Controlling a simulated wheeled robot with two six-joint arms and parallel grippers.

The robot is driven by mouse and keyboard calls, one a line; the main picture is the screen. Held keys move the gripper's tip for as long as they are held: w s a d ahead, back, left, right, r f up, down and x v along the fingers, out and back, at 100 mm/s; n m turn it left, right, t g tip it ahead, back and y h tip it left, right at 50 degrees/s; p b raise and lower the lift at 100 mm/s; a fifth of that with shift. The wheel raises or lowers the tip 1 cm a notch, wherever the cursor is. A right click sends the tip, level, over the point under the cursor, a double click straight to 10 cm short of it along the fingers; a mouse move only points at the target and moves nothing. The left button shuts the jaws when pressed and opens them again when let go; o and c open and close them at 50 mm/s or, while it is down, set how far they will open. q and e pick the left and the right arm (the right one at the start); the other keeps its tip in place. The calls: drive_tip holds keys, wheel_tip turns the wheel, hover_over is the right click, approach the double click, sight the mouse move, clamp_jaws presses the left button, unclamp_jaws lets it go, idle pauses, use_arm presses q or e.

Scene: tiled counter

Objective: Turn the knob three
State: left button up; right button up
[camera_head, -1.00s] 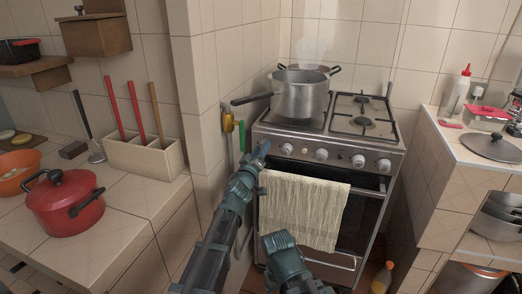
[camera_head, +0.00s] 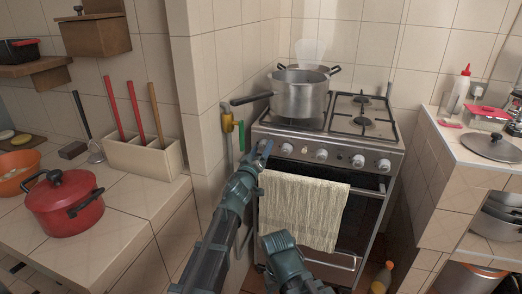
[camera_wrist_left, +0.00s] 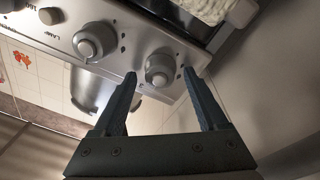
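The stove's front panel (camera_head: 333,157) carries a row of round silver knobs. My left gripper (camera_head: 265,149) is at the panel's left end, close to the first knob. In the left wrist view my left gripper (camera_wrist_left: 160,82) is open and empty. Its fingertips lie either side of the end knob (camera_wrist_left: 160,68), with no clear contact; another knob (camera_wrist_left: 95,40) is beside it. My right gripper is not visible.
A steaming pot (camera_head: 300,93) stands on the stove, its handle pointing left. A cream towel (camera_head: 302,208) hangs over the oven door. A yellow gas valve (camera_head: 228,123) is on the wall left of the stove. A tiled counter (camera_head: 440,170) borders the right.

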use_arm(q)
drive_tip(key=b+v, duration=0.1)
drive_tip(key=v, duration=1.2)
drive_tip(key=shift+s, duration=0.35)
drive_tip(key=shift+s+a+f, duration=0.1)
drive_tip(key=shift+a+f, duration=0.05)
drive_tip(key=shift+a, duration=0.05)
